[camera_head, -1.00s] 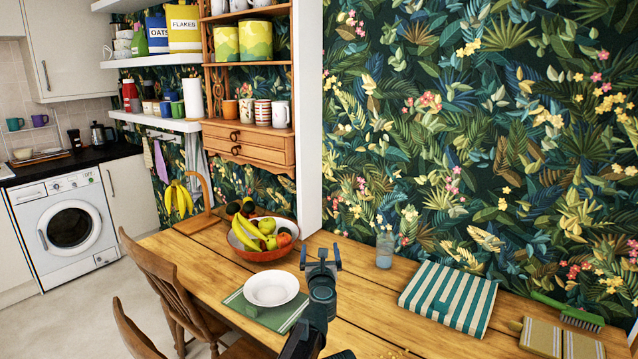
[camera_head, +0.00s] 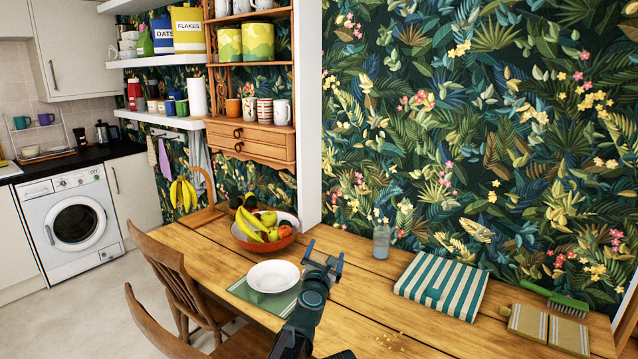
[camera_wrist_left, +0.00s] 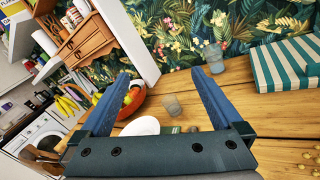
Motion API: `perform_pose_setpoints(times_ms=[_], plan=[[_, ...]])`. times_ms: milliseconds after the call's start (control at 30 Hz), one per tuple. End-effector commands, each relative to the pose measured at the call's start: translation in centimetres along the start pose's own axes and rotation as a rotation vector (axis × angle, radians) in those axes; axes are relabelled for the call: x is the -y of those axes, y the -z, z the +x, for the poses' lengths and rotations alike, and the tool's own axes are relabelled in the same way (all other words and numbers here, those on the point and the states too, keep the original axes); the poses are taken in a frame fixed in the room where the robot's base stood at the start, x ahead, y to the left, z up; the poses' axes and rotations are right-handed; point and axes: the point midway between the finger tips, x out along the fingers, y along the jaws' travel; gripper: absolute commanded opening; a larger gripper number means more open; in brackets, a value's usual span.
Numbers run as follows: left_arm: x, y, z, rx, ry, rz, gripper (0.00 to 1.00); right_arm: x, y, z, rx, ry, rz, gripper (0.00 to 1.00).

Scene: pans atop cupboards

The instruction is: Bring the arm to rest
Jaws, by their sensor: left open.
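My left gripper (camera_head: 323,259) is raised above the wooden table (camera_head: 365,290), just right of the white bowl in the head view. Its two fingers are spread apart and nothing is between them. In the left wrist view the left gripper (camera_wrist_left: 163,82) also shows open and empty, with both fingers pointing away over the table. My right gripper is not in view.
A white bowl (camera_head: 273,276) sits on a green placemat (camera_head: 255,299). A fruit bowl (camera_head: 268,243), a glass (camera_head: 381,242), a striped cloth (camera_head: 440,288) and a green brush (camera_head: 560,299) lie around. Wooden chairs (camera_head: 172,275) stand at the near left. Crumbs (camera_head: 393,340) lie in front.

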Motion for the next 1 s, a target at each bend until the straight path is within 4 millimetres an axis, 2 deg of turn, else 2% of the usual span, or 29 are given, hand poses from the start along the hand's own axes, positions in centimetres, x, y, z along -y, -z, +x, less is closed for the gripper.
perform_pose_setpoints(times_ms=[167,267,367,467,500,600,700,800,1000], plan=[[1.5,0.7,-2.1,0.027,0.147,0.312,1.0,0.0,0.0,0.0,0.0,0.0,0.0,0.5],[2.6,1.9,-3.9,0.042,0.262,0.543,1.0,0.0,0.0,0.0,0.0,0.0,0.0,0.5],[4.0,4.4,-6.8,0.057,0.427,0.84,1.0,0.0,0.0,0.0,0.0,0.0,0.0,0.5],[4.9,8.7,-11.3,0.071,0.658,1.19,1.0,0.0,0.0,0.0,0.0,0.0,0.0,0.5],[4.9,10.8,-13.4,0.077,0.764,1.326,1.0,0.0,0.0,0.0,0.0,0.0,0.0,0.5],[4.1,15.5,-18.6,0.093,1.027,1.592,1.0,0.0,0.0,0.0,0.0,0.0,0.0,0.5],[2.7,19.0,-23.1,0.11,1.26,1.759,1.0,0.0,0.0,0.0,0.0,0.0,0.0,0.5],[1.0,21.4,-27.1,0.127,1.459,1.857,1.0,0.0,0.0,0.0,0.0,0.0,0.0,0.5],[-2.2,24.3,-33.9,0.166,1.803,1.938,1.0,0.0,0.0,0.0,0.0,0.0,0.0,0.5]])
